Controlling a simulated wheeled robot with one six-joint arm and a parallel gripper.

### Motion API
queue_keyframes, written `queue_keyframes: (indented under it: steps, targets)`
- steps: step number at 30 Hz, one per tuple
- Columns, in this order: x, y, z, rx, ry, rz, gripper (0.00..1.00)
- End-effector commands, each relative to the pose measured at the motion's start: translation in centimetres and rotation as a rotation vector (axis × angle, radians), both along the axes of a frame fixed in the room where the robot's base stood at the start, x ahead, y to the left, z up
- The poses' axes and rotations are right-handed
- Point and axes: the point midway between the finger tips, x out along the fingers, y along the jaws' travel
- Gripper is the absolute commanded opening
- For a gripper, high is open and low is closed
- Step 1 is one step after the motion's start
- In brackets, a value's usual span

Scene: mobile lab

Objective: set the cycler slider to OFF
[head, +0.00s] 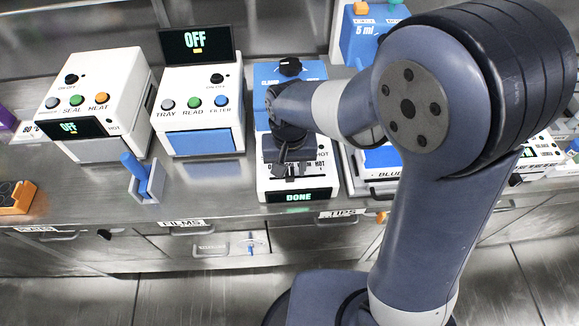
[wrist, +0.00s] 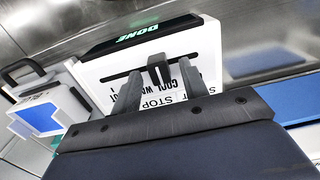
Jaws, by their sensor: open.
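The cycler (head: 262,185) is a white and blue box whose front display reads DONE; its white front panel (wrist: 210,40) also fills the middle of the wrist view. The slider is a black knob (wrist: 159,73) in a dark slot across that panel, with partly covered lettering below it, including STOP. My gripper (head: 287,172) is over the front of the cycler and hides the slider in the head view. In the wrist view its two fingers are apart, one on each side of the knob, with gaps visible. I cannot tell how deep the fingertips reach.
A reader box (head: 200,88) and a sealer box (head: 90,95), both showing OFF, stand left of the cycler. A blue paddle in a white holder (head: 148,182) stands near the bench's front edge. Another blue device (head: 382,158) is close on the right, partly behind my arm.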

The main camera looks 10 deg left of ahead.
Motion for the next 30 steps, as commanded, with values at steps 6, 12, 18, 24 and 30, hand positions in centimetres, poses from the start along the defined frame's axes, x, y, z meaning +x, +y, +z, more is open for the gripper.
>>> queue_keyframes:
  steps: [6,12,18,24,30]
  targets:
    - [-0.02,-0.03,-0.57,0.000,0.000,0.000,0.42]
    - [-0.02,-0.03,-0.55,0.000,0.000,0.000,0.38]
    - [-0.01,-0.02,-0.54,0.000,0.000,0.000,0.21]
    - [-0.02,-0.01,-0.53,0.000,0.000,0.000,0.05]
    - [-0.02,-0.01,-0.53,0.000,0.000,0.000,0.00]
